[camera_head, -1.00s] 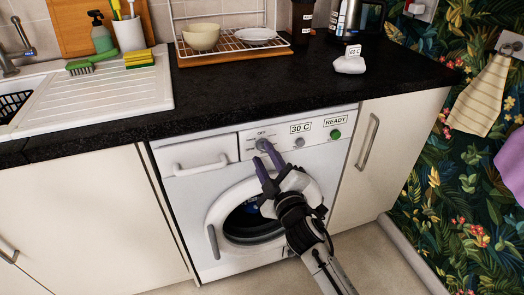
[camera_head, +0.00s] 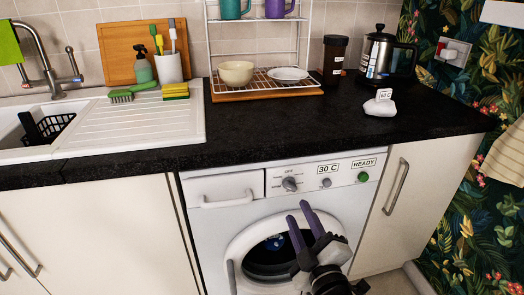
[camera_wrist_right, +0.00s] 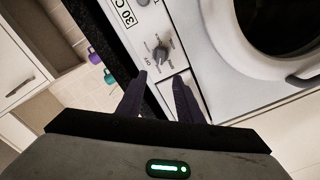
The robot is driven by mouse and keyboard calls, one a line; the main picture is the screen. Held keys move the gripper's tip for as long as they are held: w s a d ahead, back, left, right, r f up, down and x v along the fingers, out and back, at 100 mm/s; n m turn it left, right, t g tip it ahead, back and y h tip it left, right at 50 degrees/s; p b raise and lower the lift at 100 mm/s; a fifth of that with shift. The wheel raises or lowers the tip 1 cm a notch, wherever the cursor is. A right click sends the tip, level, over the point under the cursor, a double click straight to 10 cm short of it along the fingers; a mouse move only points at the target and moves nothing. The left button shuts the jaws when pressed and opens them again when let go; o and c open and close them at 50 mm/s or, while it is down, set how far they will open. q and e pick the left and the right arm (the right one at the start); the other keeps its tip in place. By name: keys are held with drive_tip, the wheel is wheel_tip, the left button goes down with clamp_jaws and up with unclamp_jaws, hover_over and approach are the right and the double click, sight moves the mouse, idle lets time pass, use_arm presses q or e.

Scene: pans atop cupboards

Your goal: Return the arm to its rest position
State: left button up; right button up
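My right gripper (camera_head: 297,211) is in front of the white washing machine (camera_head: 218,222), below its control panel. Its two purple-grey fingers are apart with nothing between them. The grey dial (camera_head: 289,184) sits just above the fingertips in the head view. In the right wrist view the open gripper (camera_wrist_right: 159,77) points toward the panel, and the dial (camera_wrist_right: 159,54) shows just beyond the tips, apart from them. The panel labels read "30 C" and "READY". My left gripper is not in view.
A black countertop (camera_head: 290,128) overhangs the machine. It carries a dish rack (camera_head: 262,84) with a bowl and plate, a kettle (camera_head: 387,55) and a white item tagged "60 C" (camera_head: 379,107). A cupboard (camera_head: 425,200) stands right of the machine.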

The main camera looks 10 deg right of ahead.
drive_tip(key=s+a+f+m+g+y+p, duration=0.1)
drive_tip(key=s+f+m+g, duration=0.3)
drive_tip(key=s+f, duration=0.5)
drive_tip(key=s+a+f+m+g+y+p, duration=0.1)
drive_tip(key=s+f+m+g+p, duration=0.2)
drive_tip(key=s+f, duration=0.6)
drive_tip(key=s+m+g, duration=0.2)
drive_tip(key=s, duration=0.4)
drive_tip(key=shift+s+f+p, duration=0.2)
drive_tip(key=shift+s+p, duration=0.15)
drive_tip(key=shift+s, duration=0.05)
